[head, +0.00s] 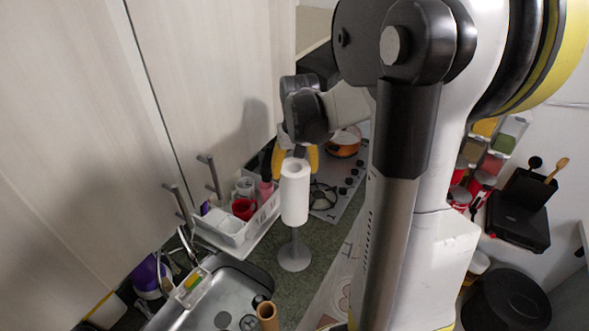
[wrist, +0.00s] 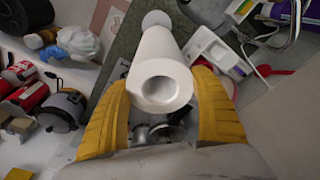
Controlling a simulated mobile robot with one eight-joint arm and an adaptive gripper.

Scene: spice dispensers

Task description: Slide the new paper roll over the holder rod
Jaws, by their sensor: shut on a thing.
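The white paper roll (head: 295,193) is upright in the head view, with its top end between the yellow fingers of my gripper (head: 295,166). In the wrist view my gripper (wrist: 163,80) is shut on the roll (wrist: 158,58), and its hollow core faces the camera. The grey holder (head: 294,257) stands on the counter directly below the roll. A short length of its rod shows between the roll's lower end and the round base. The rest of the rod is hidden, so how far it reaches into the core cannot be told. The base also shows beyond the roll in the wrist view (wrist: 155,19).
A white dish rack (head: 232,228) with cups stands close on the left. The sink (head: 215,300) lies in front, with a brown wooden piece (head: 267,315) at its edge. A hob (head: 335,195) with an orange pot (head: 343,142) is behind. Cabinet doors line the left.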

